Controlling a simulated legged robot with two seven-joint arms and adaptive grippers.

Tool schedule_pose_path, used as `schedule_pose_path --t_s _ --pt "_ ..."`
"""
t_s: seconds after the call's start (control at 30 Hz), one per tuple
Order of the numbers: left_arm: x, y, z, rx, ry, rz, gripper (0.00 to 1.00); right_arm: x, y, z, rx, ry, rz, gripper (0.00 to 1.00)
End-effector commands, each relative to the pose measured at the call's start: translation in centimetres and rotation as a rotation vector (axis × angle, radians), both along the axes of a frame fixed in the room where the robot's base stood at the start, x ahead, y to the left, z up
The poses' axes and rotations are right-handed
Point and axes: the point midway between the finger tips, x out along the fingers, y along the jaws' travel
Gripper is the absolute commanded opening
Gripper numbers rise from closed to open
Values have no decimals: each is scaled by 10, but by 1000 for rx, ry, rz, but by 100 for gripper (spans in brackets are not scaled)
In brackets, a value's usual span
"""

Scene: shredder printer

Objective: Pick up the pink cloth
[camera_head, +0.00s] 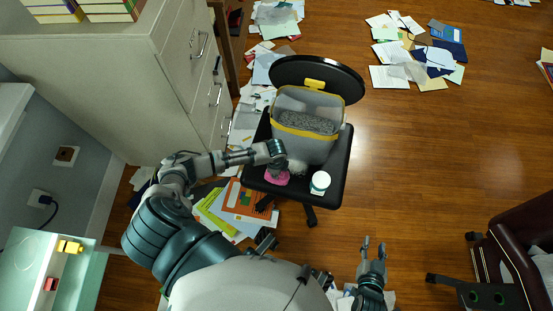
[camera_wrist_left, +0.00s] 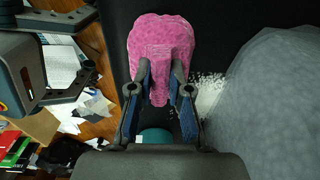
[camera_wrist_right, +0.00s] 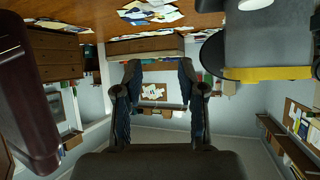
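The pink cloth (camera_head: 277,179) is at the front left of the black chair seat (camera_head: 334,160), beside the grey bin. It also shows in the left wrist view (camera_wrist_left: 161,36), with a narrow folded part between the two fingers. My left gripper (camera_head: 281,164) is over the cloth, its fingers closed in on that fold from both sides. I cannot tell whether the cloth is lifted off the seat. My right gripper (camera_head: 373,249) is open and empty above the floor, right of the chair; its spread fingers show in the right wrist view (camera_wrist_right: 159,75).
A grey bin with yellow trim (camera_head: 310,112) and a white cup (camera_head: 320,182) stand on the seat. White bits (camera_wrist_left: 209,92) lie beside the cloth. Papers (camera_head: 235,208) litter the floor near the chair.

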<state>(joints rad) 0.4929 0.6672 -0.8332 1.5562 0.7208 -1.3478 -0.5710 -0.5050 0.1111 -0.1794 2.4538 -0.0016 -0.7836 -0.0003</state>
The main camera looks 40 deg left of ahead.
Motion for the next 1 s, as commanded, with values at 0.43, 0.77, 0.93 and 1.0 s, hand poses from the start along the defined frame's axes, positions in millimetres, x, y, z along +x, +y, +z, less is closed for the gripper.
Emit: schedule_pose_path --t_s 0.43,0.77,0.93,1.0 --pt "-2 -3 1 11 7 0 0 -1 0 -1 0 10 -1 40" --pt "0 -1 32 7 -1 0 0 -33 -14 -18 -61 216 -9 40" --pt "-19 -22 41 4 3 -3 0 -64 -25 -30 -100 390 -16 40" --pt "-30 -34 43 6 2 -3 0 -78 -31 -34 -117 463 -20 40"
